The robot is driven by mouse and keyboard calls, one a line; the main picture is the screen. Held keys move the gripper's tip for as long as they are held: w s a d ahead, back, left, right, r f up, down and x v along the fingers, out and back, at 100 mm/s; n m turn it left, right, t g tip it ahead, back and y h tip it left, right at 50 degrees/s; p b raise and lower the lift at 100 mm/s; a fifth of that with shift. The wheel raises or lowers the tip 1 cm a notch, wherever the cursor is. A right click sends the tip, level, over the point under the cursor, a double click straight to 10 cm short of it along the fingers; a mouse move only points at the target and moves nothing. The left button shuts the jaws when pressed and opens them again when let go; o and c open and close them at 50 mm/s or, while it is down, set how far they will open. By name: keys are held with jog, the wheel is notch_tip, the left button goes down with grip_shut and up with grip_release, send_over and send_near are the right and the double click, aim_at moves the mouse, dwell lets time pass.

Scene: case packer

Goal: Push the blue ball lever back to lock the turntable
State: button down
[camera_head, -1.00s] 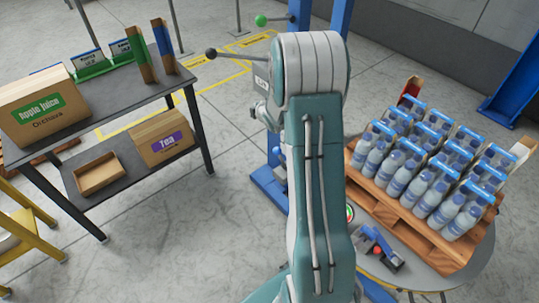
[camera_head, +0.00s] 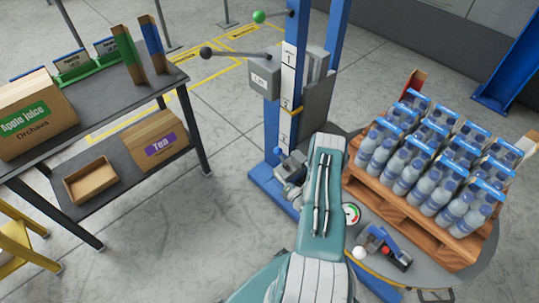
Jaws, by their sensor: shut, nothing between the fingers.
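A small blue knob (camera_head: 278,151) shows at the foot of the blue mast, on or beside a grey mechanism (camera_head: 291,166). It may be the blue ball of the lever, but it is too small to be sure. The turntable (camera_head: 470,272) is a round grey plate at the right, carrying a loaded pallet. My arm covers its left side. My gripper is not clearly visible; the fingers are hidden beyond my arm link, close to the mast foot, and I cannot tell whether they touch the knob.
Bottle packs (camera_head: 430,150) stand on a wooden pallet (camera_head: 410,215). A dial (camera_head: 351,213), a white ball (camera_head: 359,253) and a blue clamp with a red knob (camera_head: 386,252) are near its front. A black-ball lever (camera_head: 206,53) and a green-ball lever (camera_head: 259,16) are at the mast. A table (camera_head: 95,105) stands left.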

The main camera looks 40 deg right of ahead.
aim_at(282, 158)
jog(key=shift+s+a+f, duration=0.3)
jog(key=shift+s+f, duration=0.15)
jog(key=shift+f, duration=0.05)
jog(key=shift+w, duration=0.1)
jog(key=w+d+r, duration=0.2)
jog(key=w+d, duration=0.1)
jog(key=w, duration=0.5)
jog(key=shift+d+r, duration=0.3)
jog(key=shift+r, duration=0.1)
